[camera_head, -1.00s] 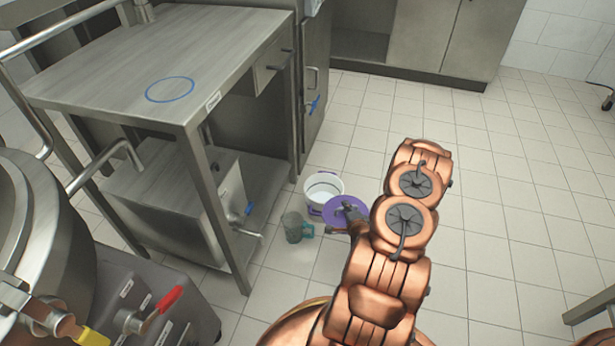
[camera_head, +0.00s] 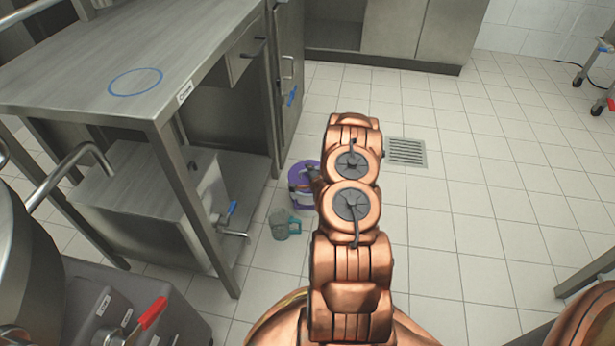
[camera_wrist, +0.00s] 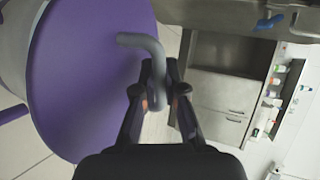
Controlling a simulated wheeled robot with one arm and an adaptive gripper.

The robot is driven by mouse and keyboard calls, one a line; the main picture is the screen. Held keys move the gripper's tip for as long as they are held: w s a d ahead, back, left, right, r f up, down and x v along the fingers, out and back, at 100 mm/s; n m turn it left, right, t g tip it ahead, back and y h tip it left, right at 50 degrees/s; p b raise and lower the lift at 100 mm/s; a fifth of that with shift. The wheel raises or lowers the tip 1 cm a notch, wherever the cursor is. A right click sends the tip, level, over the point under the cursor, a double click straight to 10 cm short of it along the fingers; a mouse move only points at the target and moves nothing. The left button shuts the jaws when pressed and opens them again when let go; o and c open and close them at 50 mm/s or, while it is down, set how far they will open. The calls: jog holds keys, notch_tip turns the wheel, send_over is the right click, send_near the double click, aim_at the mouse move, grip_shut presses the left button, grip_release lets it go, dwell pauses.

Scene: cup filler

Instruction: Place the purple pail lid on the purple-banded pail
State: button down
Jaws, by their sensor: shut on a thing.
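The purple pail lid (camera_wrist: 90,80) fills the left of the wrist view. My gripper (camera_wrist: 160,75) is shut on its grey bent handle (camera_wrist: 148,45). In the head view the lid (camera_head: 300,168) is over the top of the purple-banded pail (camera_head: 300,198), which stands on the floor, partly hidden by my arm. In the wrist view the white pail wall (camera_wrist: 15,45) shows behind the lid's left edge. I cannot tell whether the lid touches the rim or is fully lined up. My gripper (camera_head: 314,178) is mostly hidden behind my arm in the head view.
A grey mug with a teal handle (camera_head: 285,224) stands close in front of the pail. A steel table (camera_head: 90,85) with a blue ring (camera_head: 135,81) stands left, a box with a tap (camera_head: 150,205) beneath. Floor to the right is clear, with a drain grate (camera_head: 405,152).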

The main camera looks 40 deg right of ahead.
jog(key=shift+x, duration=1.05)
notch_tip(320, 180, down, 3)
jog(key=shift+w+f+b, duration=0.1)
jog(key=shift+b, duration=0.95)
jog(key=c, duration=1.2)
grip_release()
jog(key=shift+a, duration=0.1)
jog(key=shift+c, duration=0.2)
